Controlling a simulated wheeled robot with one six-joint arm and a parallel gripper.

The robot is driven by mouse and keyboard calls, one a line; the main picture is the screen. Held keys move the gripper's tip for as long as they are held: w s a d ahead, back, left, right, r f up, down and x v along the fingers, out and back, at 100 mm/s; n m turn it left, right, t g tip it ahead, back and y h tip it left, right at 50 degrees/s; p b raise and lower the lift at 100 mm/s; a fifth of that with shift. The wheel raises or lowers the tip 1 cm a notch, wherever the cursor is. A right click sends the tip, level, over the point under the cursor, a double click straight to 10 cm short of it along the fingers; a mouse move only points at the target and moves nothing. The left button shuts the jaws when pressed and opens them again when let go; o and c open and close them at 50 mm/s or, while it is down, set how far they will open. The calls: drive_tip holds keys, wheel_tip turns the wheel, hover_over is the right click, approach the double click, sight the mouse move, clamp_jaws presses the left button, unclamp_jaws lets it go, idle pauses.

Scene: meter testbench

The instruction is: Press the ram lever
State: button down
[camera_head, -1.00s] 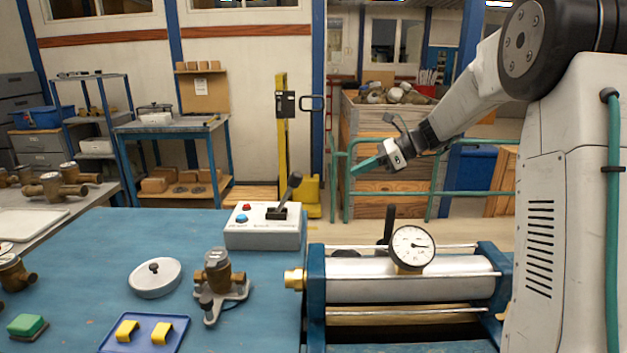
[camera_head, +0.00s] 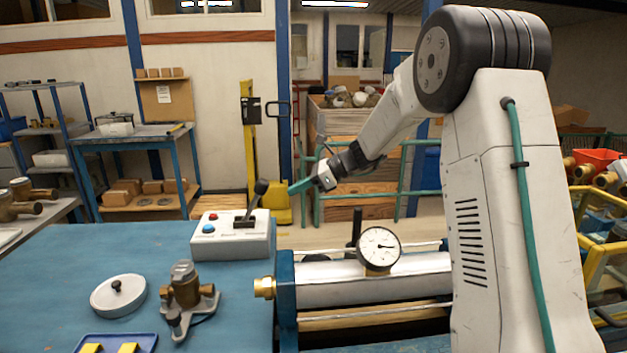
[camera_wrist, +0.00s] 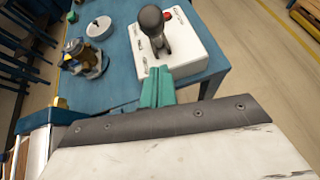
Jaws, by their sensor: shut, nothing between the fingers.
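The lever with a round black knob (camera_head: 261,187) rises from a slot on a white control box (camera_head: 228,246) and leans to the right. In the wrist view the lever (camera_wrist: 152,22) stands just beyond my fingertips. My gripper (camera_head: 298,187) has teal fingers, shut and empty, pointing left toward the knob at about its height. In the wrist view my gripper (camera_wrist: 157,87) shows its fingers together in front of the box's near edge. A gap shows between fingertips and lever in both views. The box also has a red button (camera_head: 213,217) and a blue button (camera_head: 209,229).
A steel cylinder (camera_head: 330,287) with a dial gauge (camera_head: 379,246) lies right of the box. A dark upright handle (camera_head: 356,227) stands behind it. A brass meter (camera_head: 185,288) and a white lidded dish (camera_head: 118,295) sit on the blue table (camera_head: 50,280).

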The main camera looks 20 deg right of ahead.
drive_tip(key=a, duration=0.1)
drive_tip(key=w+a, duration=0.2)
drive_tip(key=a, duration=0.1)
drive_tip(key=shift+r, duration=0.35)
drive_tip(key=shift+a+r, duration=0.15)
